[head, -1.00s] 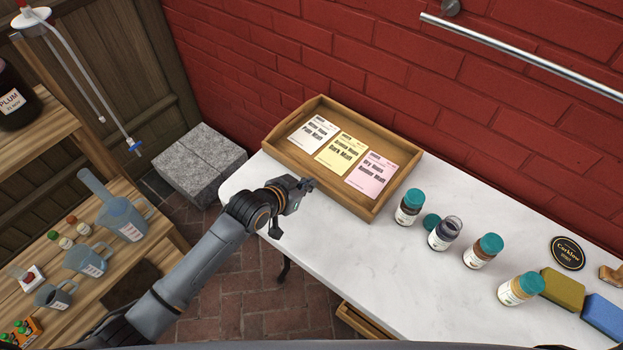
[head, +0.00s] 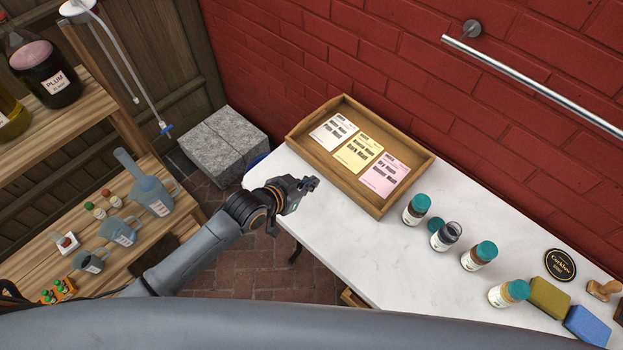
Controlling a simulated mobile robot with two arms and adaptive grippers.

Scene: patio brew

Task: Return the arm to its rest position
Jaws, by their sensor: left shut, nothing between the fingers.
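My left arm comes in from the lower left of the head view. Its gripper (head: 309,184) is shut and empty. It shows over the left end of the white table (head: 345,250), in front of the wooden tray (head: 404,199). The tray holds three labelled packets: a white one (head: 334,131), a yellow one (head: 358,152) and a pink one (head: 385,174). The gripper appears apart from the tray. My right gripper is not in view.
Yellow (head: 548,297) and blue (head: 587,325) sponges lie farther right. Wooden shelves (head: 100,130) with jugs stand left. A grey stone block (head: 225,143) sits behind the arm.

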